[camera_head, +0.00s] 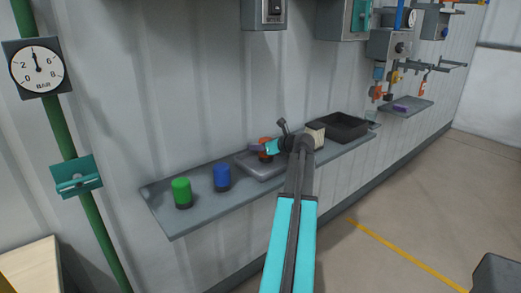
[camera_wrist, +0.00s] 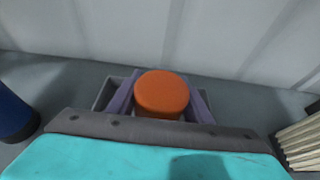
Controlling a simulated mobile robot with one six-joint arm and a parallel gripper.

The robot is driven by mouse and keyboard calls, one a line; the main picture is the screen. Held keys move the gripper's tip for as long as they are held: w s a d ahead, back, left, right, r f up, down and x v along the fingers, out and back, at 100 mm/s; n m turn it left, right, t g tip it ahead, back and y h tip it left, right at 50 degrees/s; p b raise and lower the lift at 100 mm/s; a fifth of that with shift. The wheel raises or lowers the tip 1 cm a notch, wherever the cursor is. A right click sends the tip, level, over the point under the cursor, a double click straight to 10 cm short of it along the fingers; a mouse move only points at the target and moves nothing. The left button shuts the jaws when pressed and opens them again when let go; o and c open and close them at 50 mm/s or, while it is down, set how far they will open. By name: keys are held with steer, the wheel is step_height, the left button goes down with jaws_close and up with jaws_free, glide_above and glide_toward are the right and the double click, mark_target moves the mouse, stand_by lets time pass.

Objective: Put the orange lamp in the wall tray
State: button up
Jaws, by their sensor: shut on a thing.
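The orange lamp (camera_wrist: 162,93) is between the two purple fingers of my gripper (camera_wrist: 160,104) in the wrist view, and the gripper is shut on it. In the head view the orange lamp (camera_head: 265,145) shows partly behind my gripper (camera_head: 262,149). It is at or just above the grey wall tray (camera_head: 262,169), which sits on the wall shelf. The tray's edge (camera_wrist: 104,94) shows beside the fingers in the wrist view. Whether the lamp touches the tray floor is hidden.
A green lamp (camera_head: 181,192) and a blue lamp (camera_head: 222,178) stand on the shelf (camera_head: 166,214) left of the tray. A ribbed cream block (camera_head: 316,133) and a black bin (camera_head: 343,127) are to the right. A corrugated wall rises behind.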

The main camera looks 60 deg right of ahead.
steer(key=shift+f, duration=0.9)
steer(key=shift+f, duration=0.15)
steer(key=o, duration=1.1)
steer(key=shift+s+a+r, duration=0.1)
steer(key=shift+s+r, duration=0.05)
steer(key=shift+r, duration=0.05)
steer(key=b+v, duration=0.1)
steer(key=v, duration=1)
steer(key=shift+s+r, duration=0.2)
steer(key=shift+s, duration=0.1)
steer(key=shift+s+a, duration=0.1)
steer(key=shift+a, duration=0.05)
